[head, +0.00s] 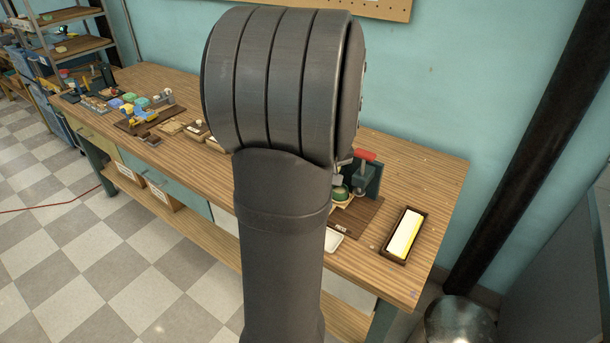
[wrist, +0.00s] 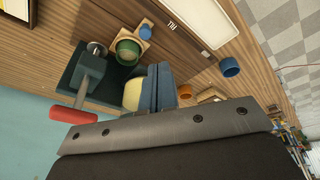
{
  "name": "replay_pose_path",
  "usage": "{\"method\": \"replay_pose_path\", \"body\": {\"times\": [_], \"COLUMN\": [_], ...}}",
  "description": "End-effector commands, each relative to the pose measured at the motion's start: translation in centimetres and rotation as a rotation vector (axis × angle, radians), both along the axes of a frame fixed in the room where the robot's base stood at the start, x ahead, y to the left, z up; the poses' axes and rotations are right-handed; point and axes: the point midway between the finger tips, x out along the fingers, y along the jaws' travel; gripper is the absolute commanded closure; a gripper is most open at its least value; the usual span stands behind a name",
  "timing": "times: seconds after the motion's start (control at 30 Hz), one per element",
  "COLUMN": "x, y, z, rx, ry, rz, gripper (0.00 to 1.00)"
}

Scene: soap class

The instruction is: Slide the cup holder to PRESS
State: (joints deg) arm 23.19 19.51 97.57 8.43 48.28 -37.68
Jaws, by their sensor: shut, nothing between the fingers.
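The cup holder (wrist: 112,41) is a pale wooden block carrying a green cup (wrist: 128,49), with a blue knob (wrist: 146,32) at one side. It stands on the dark board beside the dark green press (wrist: 97,73), which has a red handle (wrist: 73,115). In the head view the press (head: 373,178) and green cup (head: 340,192) show partly behind my arm. My gripper (wrist: 160,72) has blue fingers, shut and empty, in the wrist view below the cup, apart from the knob. A yellow piece beside the fingers is partly hidden. A PRESS label cannot be read.
A dark tray (head: 388,257) with a white and yellow slab lies to the right of the press. A white dish (head: 334,241) is in front. Wooden boxes and coloured pieces cover the bench's left part.

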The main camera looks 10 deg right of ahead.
Motion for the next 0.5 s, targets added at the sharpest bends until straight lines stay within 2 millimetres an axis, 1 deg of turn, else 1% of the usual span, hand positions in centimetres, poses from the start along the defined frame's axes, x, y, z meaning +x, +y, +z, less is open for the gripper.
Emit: {"method": "replay_pose_path", "body": {"times": [0.03, 0.23, 0.3, 0.4, 0.5], "x": [0.9, 4.0, 5.1, 6.6, 7.9], "y": [1.2, 5.5, 6.8, 8.5, 9.9], "z": [-1.1, -4.7, -5.5, -6.1, -6.2], "rx": [-0.031, -0.251, -0.34, -0.462, -0.561], "ry": [0.063, 0.393, 0.505, 0.642, 0.741], "rz": [0.094, 0.531, 0.662, 0.809, 0.903], "gripper": [1.0, 1.0, 1.0, 1.0, 1.0]}}
